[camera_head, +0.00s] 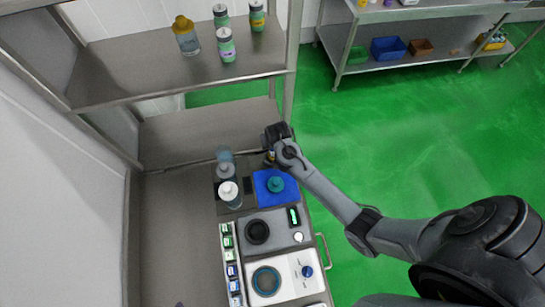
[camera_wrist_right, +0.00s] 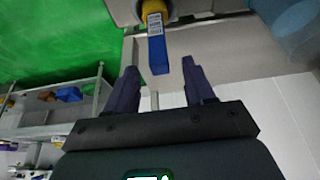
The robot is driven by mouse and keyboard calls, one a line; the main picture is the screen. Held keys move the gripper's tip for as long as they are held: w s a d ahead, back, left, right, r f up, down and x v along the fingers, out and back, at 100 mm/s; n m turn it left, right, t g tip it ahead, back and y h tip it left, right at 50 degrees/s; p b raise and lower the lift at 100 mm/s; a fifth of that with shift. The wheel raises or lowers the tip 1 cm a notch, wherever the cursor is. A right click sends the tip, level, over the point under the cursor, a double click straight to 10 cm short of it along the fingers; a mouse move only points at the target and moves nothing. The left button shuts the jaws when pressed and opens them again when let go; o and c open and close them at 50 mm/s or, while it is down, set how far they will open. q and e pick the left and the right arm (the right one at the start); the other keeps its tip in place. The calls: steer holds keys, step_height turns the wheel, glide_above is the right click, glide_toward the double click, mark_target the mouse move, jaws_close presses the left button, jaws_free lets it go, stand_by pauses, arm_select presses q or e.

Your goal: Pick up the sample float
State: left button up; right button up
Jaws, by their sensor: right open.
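My right gripper (camera_head: 275,134) is at the back end of the bench, above its far edge beside the blue mat. In the right wrist view the right gripper (camera_wrist_right: 160,78) is open, with nothing held. A slim piece with a blue end, white printed label and yellow top (camera_wrist_right: 156,42) shows in the gap between the fingertips, apart from both. It may be the sample float, but I cannot tell for sure. In the head view my wrist mostly hides that spot. My left gripper is not in view.
A blue mat (camera_head: 262,194) bears a teal round item (camera_head: 276,184). Clear bottles (camera_head: 229,191) stand to its left. A grey device (camera_head: 282,232) and a white device (camera_head: 292,273) are nearer. A metal shelf (camera_head: 150,72) with several bottles rises behind. Green floor lies right.

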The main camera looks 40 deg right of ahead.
mark_target(272, 151)
steer(key=shift+x, duration=2.6)
steer(key=shift+s+a, duration=0.1)
steer(key=shift+s, duration=0.05)
jaws_close()
